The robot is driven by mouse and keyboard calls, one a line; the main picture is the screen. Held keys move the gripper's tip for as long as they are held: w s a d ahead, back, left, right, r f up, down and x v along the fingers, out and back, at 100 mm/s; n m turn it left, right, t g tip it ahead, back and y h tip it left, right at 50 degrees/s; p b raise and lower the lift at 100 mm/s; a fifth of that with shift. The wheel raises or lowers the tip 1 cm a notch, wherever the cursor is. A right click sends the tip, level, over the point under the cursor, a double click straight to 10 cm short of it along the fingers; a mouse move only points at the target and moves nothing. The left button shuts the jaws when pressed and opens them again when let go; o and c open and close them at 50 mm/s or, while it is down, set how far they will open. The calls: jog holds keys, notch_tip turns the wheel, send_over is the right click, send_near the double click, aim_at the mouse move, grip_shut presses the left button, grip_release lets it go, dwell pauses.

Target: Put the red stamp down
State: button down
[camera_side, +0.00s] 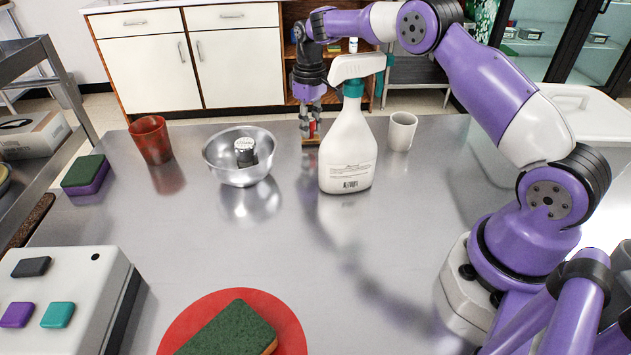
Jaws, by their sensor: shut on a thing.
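My gripper (308,121) points down at the far side of the metal table, just left of the white spray bottle. It is shut on the red stamp (312,130), a small red piece showing between the fingers. The fingers hide much of the stamp.
The spray bottle (347,150) stands close on the right, nearer the camera, with a white cup (401,131) beyond it. A metal bowl (225,172) holding a small shaker (245,152) and a red cup (151,139) stand left. The table's middle (290,245) is clear.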

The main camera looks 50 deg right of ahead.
aim_at(311, 120)
jog(key=shift+f, duration=0.15)
jog(key=c, duration=0.7)
grip_release()
notch_tip(311, 120, up, 12)
jog(key=shift+r, duration=0.2)
